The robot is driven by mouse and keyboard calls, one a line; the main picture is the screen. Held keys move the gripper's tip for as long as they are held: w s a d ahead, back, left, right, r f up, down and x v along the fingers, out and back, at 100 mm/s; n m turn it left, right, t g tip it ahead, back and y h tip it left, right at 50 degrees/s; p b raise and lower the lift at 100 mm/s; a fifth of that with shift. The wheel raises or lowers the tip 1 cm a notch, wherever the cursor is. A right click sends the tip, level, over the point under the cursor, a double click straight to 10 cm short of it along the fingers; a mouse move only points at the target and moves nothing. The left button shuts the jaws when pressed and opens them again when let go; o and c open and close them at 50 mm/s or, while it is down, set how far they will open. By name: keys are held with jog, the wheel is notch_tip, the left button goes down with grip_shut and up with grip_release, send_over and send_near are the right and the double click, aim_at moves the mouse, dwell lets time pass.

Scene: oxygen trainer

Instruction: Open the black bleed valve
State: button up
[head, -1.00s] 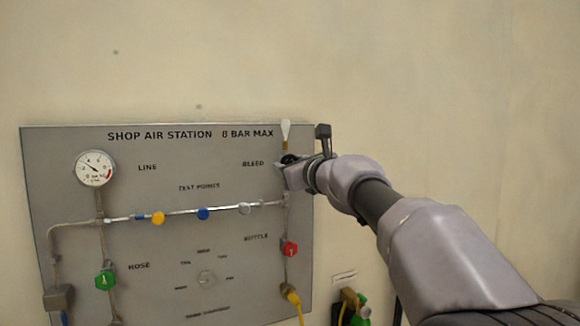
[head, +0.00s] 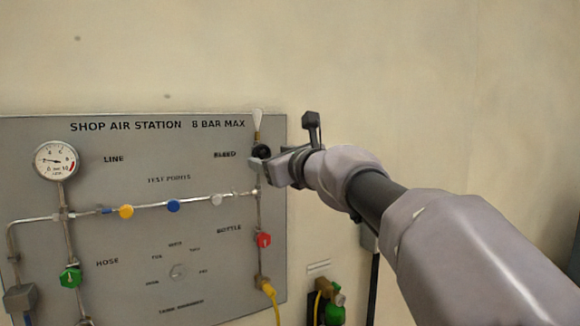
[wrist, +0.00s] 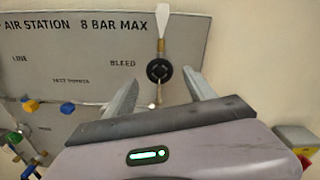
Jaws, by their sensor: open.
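The black bleed valve (head: 261,151) is a round black knob at the upper right of the grey panel, beside the word BLEED. In the wrist view the knob (wrist: 159,71) shows whole, with a pale tapered outlet above it and a thin pipe below. My gripper (head: 272,164) is close in front of the knob in the head view and hides part of the pipe. In the wrist view my gripper (wrist: 160,92) is open, its two fingers pointing at the panel on either side of the knob's lower part. No contact with the knob is visible.
The panel (head: 110,230) carries a round gauge (head: 56,161), yellow, blue and white test points along a pipe, a green hose valve (head: 70,277) and a red bottle valve (head: 263,240). A yellow hose (head: 270,291) hangs below.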

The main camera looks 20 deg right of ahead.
jog(key=v, duration=1.2)
jog(key=shift+p, duration=0.35)
jog(key=s+d+f+m+g+h, duration=0.2)
jog(key=s+f+m+h, duration=0.3)
jog(key=m, duration=1)
jog(key=s+d+f+m+g+h, duration=0.1)
jog(key=s+d+f+m+h, duration=0.25)
jog(key=f+m, duration=0.75)
jog(key=s+a+f+m+g+y, duration=0.3)
jog(key=s+a+f+m, duration=0.3)
jog(key=s+f+m, duration=0.3)
jog(key=s+a+f+m+g+y, duration=0.3)
jog(key=s+a+f+m+g, duration=0.2)
jog(key=s+a+f+m, duration=0.2)
notch_tip(320, 180, down, 3)
jog(key=s+m, duration=0.2)
jog(key=m, duration=0.2)
jog(key=shift+s+a+g, duration=0.2)
jog(key=shift+a+g, duration=0.05)
jog(key=shift+g, duration=0.15)
